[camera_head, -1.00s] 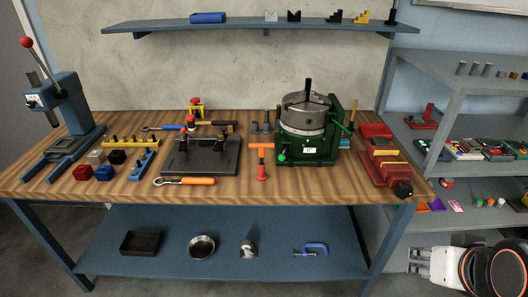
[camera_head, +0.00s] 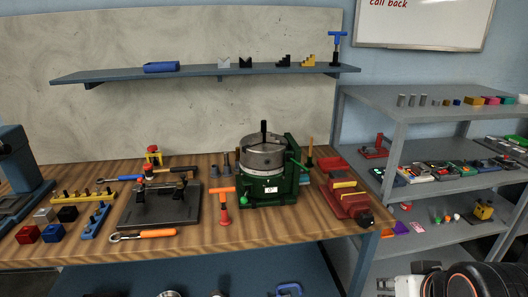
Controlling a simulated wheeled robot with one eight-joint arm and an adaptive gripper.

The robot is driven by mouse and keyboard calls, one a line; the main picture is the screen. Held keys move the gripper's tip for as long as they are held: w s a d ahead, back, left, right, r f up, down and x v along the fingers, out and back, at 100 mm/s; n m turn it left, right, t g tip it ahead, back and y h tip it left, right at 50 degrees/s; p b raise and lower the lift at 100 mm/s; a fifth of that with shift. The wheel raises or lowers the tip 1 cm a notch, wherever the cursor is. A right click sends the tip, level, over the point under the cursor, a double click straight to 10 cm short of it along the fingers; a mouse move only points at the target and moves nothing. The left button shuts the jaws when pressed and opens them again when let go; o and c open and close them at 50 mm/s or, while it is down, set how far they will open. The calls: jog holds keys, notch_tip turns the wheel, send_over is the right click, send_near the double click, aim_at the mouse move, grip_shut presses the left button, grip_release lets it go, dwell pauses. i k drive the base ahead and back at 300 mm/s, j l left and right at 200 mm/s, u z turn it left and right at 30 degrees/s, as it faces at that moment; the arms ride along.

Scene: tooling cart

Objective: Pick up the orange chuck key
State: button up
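The orange chuck key (camera_head: 222,190) is T-shaped, with an orange crossbar on top and a red-orange lower part. It stands upright on the wooden workbench, just left of the green rotary table with its round metal chuck (camera_head: 262,155). A similar blue T-handled key (camera_head: 338,42) stands at the right end of the wall shelf. What looks like my gripper (camera_head: 386,287), whitish, shows at the bottom right, cut off by the frame edge. It is far from the orange key, and its finger opening is not clear.
A dark fixture plate (camera_head: 160,212) lies left of the key, with an orange-handled wrench (camera_head: 145,235) in front. A red vise (camera_head: 345,200) is on the bench's right. A grey shelf rack (camera_head: 430,100) stands to the right. Bench is bare in front of the key.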

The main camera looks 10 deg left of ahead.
aim_at(222, 190)
jog(key=i+j+u, duration=0.2)
jog(key=j, duration=0.2)
jog(key=i+j+u, duration=0.15)
jog(key=j, duration=0.25)
jog(key=i+j+u, duration=0.2)
jog(key=i+j, duration=0.1)
jog(key=j, duration=0.05)
